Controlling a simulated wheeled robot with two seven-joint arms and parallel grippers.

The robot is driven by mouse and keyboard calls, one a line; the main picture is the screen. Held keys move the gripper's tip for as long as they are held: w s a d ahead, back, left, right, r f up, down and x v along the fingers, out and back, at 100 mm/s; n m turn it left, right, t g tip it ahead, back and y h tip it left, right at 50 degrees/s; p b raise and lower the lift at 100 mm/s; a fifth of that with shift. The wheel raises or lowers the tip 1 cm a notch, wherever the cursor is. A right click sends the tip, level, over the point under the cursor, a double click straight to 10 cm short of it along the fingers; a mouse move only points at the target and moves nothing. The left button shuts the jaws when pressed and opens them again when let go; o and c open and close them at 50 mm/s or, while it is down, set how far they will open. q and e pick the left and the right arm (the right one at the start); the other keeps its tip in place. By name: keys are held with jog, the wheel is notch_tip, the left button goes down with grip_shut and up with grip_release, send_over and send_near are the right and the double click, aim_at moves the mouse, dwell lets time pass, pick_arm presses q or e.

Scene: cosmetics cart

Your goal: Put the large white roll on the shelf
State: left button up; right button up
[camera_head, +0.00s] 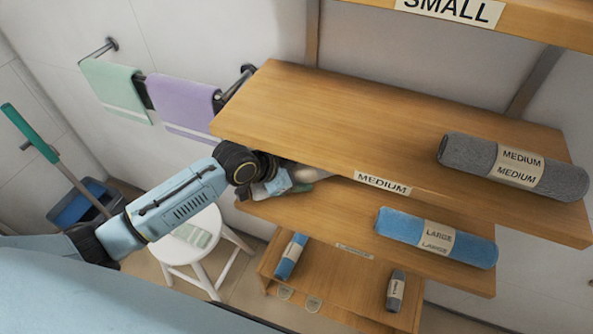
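My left arm reaches in from the left, and its gripper (282,184) is at the left end of the gap between the MEDIUM shelf and the shelf below it. A pale, whitish piece (316,173) shows just right of the gripper, partly under the MEDIUM shelf edge; it may be the end of the white roll, but most of it is hidden. The fingers are too hidden to tell whether they are shut on it. The lower shelf (345,212) holds a blue roll (400,226) labelled LARGE at its right. My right gripper is not in view.
The MEDIUM shelf (330,115) overhangs the gripper and bears a grey roll (468,154). Lower down are a small blue roll (291,256) and a small grey roll (396,291). A white stool (235,250) stands below my arm. Green (115,85) and purple (182,102) towels hang behind.

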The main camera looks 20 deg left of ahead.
aim_at(257, 196)
pick_arm(q)
jog(key=shift+o, duration=1)
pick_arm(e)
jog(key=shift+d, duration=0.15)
pick_arm(q)
jog(key=shift+r, duration=0.15)
jog(key=s+a, duration=0.2)
jog(key=s, duration=0.1)
jog(key=s+a, duration=0.2)
jog(key=s, duration=0.1)
jog(key=s+a+p, duration=0.1)
jog(key=s+a, duration=0.1)
jog(key=s, duration=0.1)
jog(key=shift+s+a+r, duration=0.3)
jog(key=shift+s+r, duration=0.05)
jog(key=shift+s+a, duration=0.35)
jog(key=shift+s, duration=0.15)
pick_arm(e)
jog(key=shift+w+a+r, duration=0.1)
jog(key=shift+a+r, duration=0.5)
